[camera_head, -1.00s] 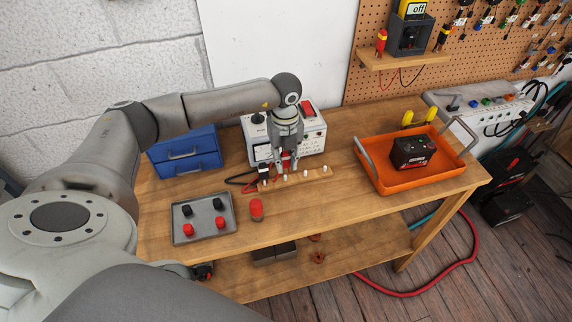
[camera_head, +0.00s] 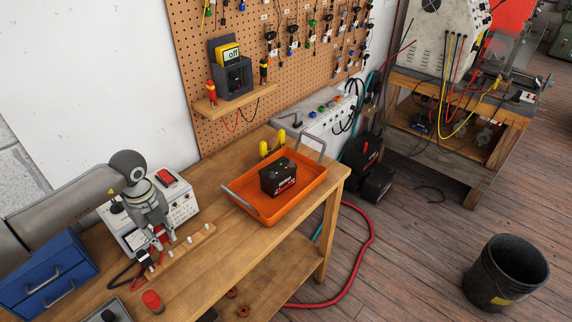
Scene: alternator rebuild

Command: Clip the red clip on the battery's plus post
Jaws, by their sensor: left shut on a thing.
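My left gripper (camera_head: 156,236) points down in front of the white charger-like box at the left. It is shut on the red clip (camera_head: 159,232), which shows only as a bit of red between the fingers. A black clip (camera_head: 144,258) stands beside it at the wooden strip. The small black battery (camera_head: 277,179) with a red label sits in the orange tray on the bench, well to the right of my gripper. Its posts are too small to tell apart. My right gripper is out of view.
The orange tray (camera_head: 262,213) has raised grey handles. A wooden strip with white pegs (camera_head: 181,249) lies before the white box (camera_head: 186,205). Bare bench top (camera_head: 215,190) lies between box and tray.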

